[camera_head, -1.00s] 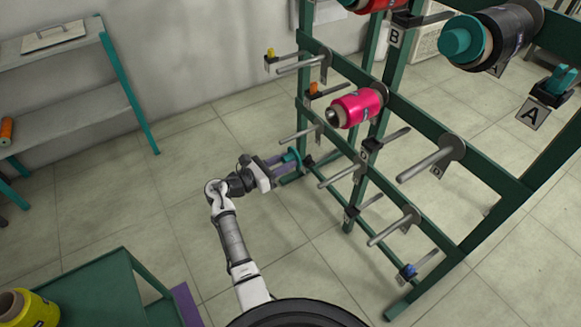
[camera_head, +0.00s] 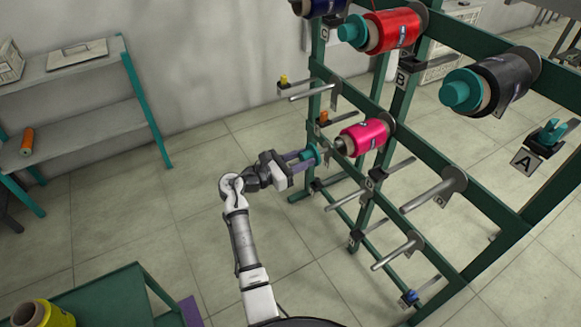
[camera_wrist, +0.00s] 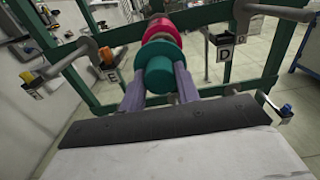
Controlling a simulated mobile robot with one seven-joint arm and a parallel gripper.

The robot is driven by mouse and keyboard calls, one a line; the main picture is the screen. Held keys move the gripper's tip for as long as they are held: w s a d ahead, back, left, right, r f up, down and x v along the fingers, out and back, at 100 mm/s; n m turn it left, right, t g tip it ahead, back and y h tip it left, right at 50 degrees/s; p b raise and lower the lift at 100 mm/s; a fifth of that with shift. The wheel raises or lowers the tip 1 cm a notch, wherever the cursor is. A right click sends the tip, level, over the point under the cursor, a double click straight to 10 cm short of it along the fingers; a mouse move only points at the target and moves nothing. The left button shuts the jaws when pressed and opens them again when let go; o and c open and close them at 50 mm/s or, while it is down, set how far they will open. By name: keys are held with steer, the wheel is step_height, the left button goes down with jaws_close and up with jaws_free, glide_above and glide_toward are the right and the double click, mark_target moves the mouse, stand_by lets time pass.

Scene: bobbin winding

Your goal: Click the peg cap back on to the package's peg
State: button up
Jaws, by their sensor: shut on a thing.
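My gripper (camera_head: 308,161) is shut on the teal peg cap (camera_head: 316,153). In the wrist view the cap (camera_wrist: 160,68) sits between my two purple fingers (camera_wrist: 160,92). The pink package (camera_head: 364,136) is on its peg on the green rack, just right of the cap in the head view. The peg's dark end (camera_head: 340,144) shows at the package's near face, with a small gap to the cap. In the wrist view the cap stands in front of the pink package (camera_wrist: 160,32) and hides the peg end.
Other packages with teal caps, one red (camera_head: 392,30) and one black (camera_head: 500,86), hang higher on the green rack (camera_head: 455,112). Bare pegs (camera_head: 313,94) stick out left, right and below. A yellow package (camera_head: 45,313) stands on a table at lower left. The floor left of my arm is clear.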

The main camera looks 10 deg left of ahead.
mark_target(335, 145)
steer(key=shift+w+d+f, duration=0.15)
steer(key=shift+w+d, duration=0.3)
steer(key=shift+d, duration=0.15)
steer(key=shift+w+d+r, duration=0.15)
steer(key=shift+r, duration=0.05)
steer(key=shift+p+x, duration=0.8)
steer(key=shift+x, duration=2.15)
steer(key=shift+w+d, duration=0.15)
steer(key=shift+d, duration=0.15)
steer(key=o, duration=1.2)
steer(key=b+v, duration=0.3)
steer(key=v, duration=1)
steer(key=shift+s+a, duration=0.2)
steer(key=shift+a, duration=0.15)
